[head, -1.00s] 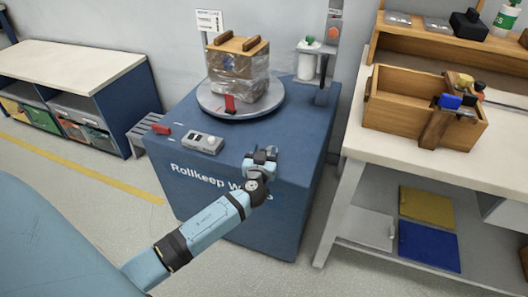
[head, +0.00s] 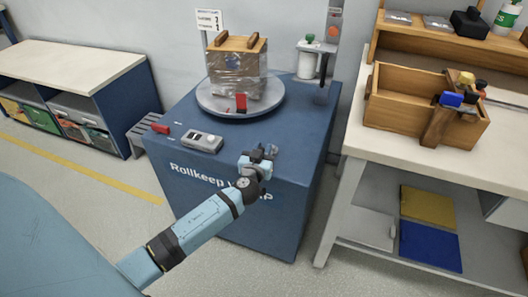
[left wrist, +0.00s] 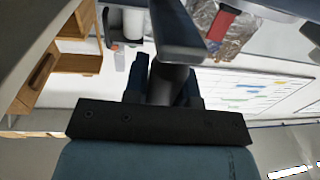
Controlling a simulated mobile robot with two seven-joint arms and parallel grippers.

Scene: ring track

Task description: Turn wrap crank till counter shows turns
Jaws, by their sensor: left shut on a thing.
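The blue wrapping machine (head: 255,213) stands ahead. On it a round grey turntable (head: 215,108) bears a wooden-topped box (head: 236,68) wrapped in clear film; a red block (head: 241,102) shows at its front. My left gripper (head: 262,160) is at the machine's front right edge, shut on the crank handle (left wrist: 172,85). In the left wrist view the grey crank arm (left wrist: 182,35) runs above the handle, between my fingers. In the head view my gripper mostly hides the crank. The white counter sign (head: 209,20) stands behind the box; its figures are too small to read surely. My right gripper is not in view.
A grey control box (head: 202,142) and a red piece (head: 160,129) sit on the machine's top left. A post (head: 329,50) rises at the back right. A workbench with a wooden crate (head: 400,108) stands close on the right. Floor is clear in front.

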